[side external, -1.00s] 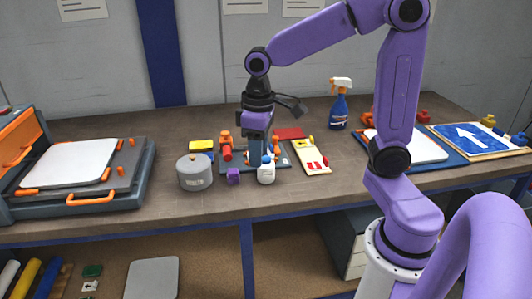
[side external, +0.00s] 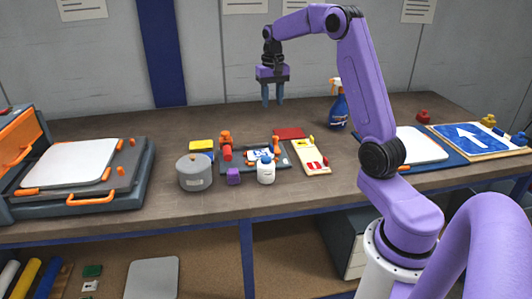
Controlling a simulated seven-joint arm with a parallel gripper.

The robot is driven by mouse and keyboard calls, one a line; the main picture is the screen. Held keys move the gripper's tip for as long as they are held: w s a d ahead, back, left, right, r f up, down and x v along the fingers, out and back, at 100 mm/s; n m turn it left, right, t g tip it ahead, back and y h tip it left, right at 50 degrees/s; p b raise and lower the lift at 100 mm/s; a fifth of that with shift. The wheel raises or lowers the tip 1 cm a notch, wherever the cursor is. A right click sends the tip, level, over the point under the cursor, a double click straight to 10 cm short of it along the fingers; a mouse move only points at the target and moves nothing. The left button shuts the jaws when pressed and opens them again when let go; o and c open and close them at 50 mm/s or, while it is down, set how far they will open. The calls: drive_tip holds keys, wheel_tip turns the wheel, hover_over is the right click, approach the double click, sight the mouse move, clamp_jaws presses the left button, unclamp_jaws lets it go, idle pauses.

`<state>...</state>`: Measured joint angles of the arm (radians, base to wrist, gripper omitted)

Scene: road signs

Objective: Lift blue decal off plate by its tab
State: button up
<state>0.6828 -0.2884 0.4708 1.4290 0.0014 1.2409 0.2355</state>
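A small blue-and-white piece (side external: 262,154), possibly the blue decal, lies on a dark flat plate or tray (side external: 284,162) at the middle of the bench. A larger blue panel with a white arrow (side external: 468,136) lies on a pale board at the far right. My gripper (side external: 272,97) is raised well above the bench behind the dark tray, fingers pointing down. The fingers are apart with nothing visible between them.
A press with a white plate (side external: 68,163) is at left. A white plate (side external: 410,145) lies on a blue mat.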

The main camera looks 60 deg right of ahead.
sight(271, 146)
wheel_tip(271, 146, down, 17)
drive_tip(key=shift+r, duration=0.1)
idle(0.6)
clamp_jaws()
